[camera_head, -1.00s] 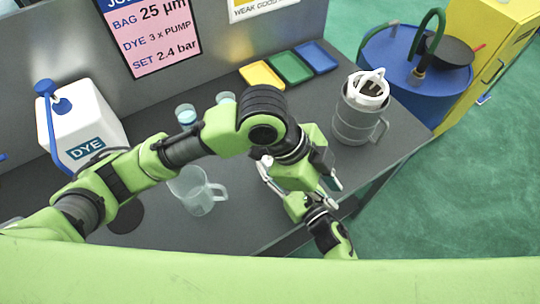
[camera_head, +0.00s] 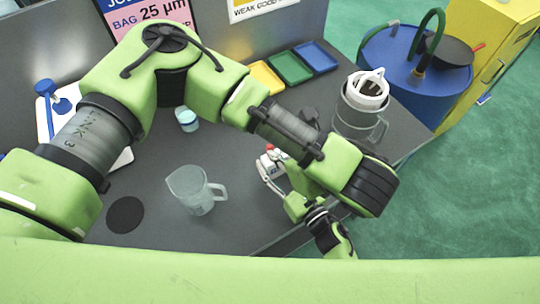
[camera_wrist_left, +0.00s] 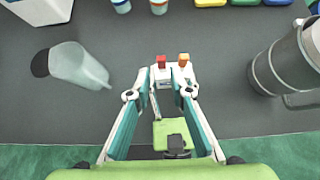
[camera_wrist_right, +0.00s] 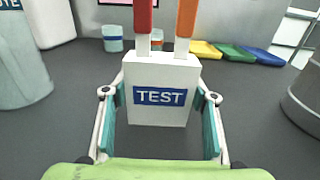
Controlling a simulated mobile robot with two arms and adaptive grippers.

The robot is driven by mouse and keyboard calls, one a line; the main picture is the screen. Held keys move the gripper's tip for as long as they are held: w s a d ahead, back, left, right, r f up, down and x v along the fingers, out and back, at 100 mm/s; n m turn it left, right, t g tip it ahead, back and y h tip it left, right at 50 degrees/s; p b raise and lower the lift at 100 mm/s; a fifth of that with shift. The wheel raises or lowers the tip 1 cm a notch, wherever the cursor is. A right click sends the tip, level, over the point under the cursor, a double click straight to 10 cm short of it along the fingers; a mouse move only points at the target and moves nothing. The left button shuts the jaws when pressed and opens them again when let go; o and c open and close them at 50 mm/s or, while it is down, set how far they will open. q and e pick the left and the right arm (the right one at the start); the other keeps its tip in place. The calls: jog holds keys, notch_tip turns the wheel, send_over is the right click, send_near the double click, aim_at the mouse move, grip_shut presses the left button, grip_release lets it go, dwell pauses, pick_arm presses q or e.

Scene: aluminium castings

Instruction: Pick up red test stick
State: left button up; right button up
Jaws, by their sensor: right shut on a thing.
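The red test stick (camera_wrist_right: 143,16) stands upright in a white holder block marked TEST (camera_wrist_right: 160,112), beside an orange stick (camera_wrist_right: 187,18). In the left wrist view the red stick's top (camera_wrist_left: 161,61) is a small red square. My right gripper (camera_wrist_right: 160,98) is shut on the TEST block, one finger on each side. My left gripper (camera_wrist_left: 160,93) is open and empty, pointing down, with the stick tops just beyond its fingertips. In the head view the red stick (camera_head: 269,147) shows beside my left arm, which partly hides the block and the left fingers.
A clear jug (camera_head: 193,190) stands left of the block on the grey table (camera_head: 240,215). A grey metal pitcher (camera_head: 358,122) stands to the right. The table's front edge is close.

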pick_arm(q)
jog(key=shift+d+f+x, duration=0.1)
jog(key=shift+f+x, duration=0.05)
jog(key=shift+x, duration=2.25)
jog(key=shift+d+f+x, duration=0.1)
jog(key=shift+d+x, duration=0.05)
jog(key=shift+x, duration=2.25)
jog(key=shift+s, duration=0.1)
jog(key=c, duration=0.5)
